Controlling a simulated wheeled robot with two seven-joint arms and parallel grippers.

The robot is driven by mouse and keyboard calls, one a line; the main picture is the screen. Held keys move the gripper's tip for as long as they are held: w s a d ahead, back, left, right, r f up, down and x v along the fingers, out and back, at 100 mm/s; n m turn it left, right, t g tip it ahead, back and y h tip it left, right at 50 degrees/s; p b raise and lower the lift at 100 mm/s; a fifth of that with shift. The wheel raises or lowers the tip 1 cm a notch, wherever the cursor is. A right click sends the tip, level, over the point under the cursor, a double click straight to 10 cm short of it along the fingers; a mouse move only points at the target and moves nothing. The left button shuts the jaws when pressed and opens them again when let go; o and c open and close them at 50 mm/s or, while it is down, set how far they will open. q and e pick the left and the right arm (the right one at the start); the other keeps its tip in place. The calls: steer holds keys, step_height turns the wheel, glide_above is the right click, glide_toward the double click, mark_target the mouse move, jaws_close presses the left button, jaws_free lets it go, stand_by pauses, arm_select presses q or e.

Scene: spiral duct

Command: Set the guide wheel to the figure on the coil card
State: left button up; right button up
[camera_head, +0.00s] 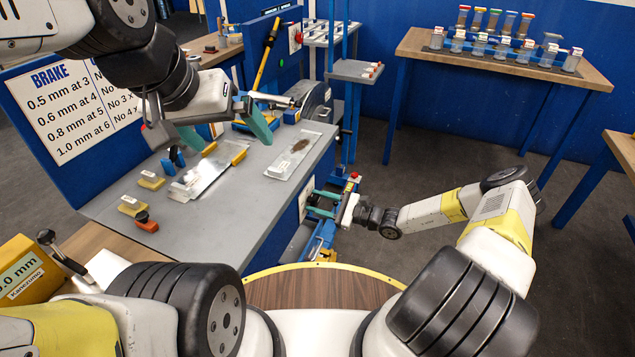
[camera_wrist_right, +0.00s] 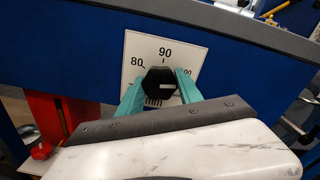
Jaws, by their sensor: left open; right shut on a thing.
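The guide wheel, a black knob (camera_wrist_right: 156,80), sits on a white dial plate (camera_wrist_right: 188,52) in the right wrist view. The plate reads 80 on the left and 90 at the top; the figure on the right is partly covered by a finger. A pale mark shows on the knob's right half; its exact reading is unclear. My right gripper (camera_wrist_right: 160,88) is shut on the knob, one teal finger each side. It also shows at the bench's end in the head view (camera_head: 320,204). My left gripper (camera_head: 222,130) is open and empty above the bench. I cannot identify the coil card.
A grey bench (camera_head: 215,215) carries flat metal plates and small yellow-based blocks. A sign headed BRAKE (camera_head: 75,110) stands at left. A yellow box (camera_head: 28,270) with a partly hidden mm label is at lower left. A table (camera_head: 500,65) holds several jars at the back.

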steer(key=shift+n, duration=1.8)
steer(key=o, duration=1.4)
steer(key=shift+c, duration=0.2)
steer(key=shift+d, duration=0.1)
steer(key=v, duration=0.7)
steer(key=shift+s+d, duration=0.15)
steer(key=shift+d, duration=0.15)
